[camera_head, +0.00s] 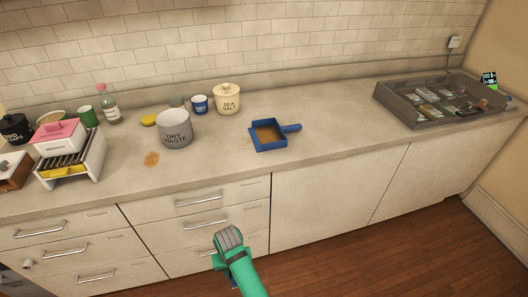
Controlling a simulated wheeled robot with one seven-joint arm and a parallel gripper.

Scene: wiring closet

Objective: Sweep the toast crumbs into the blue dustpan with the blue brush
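The blue dustpan (282,144) lies on the counter, its handle pointing right. Brown crumbs (267,133) lie inside it. A few loose crumbs (247,142) are on the counter at its left edge. A separate small patch of orange-brown crumbs (151,159) lies on the counter left of the grey bin. My green arm shows at the bottom centre, in front of the drawers and below the counter top. My gripper's fingers do not show. A small bit of blue shows beside the arm; I cannot tell whether it is the brush. No brush is clearly visible.
The grey "dry waste" bin (174,131) stands between the crumb patch and the dustpan. A salt jar (227,100), a blue cup (200,104) and a bottle (108,106) stand behind. A white rack (88,167) is left, a grey tray (400,112) right. Counter right of the dustpan is clear.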

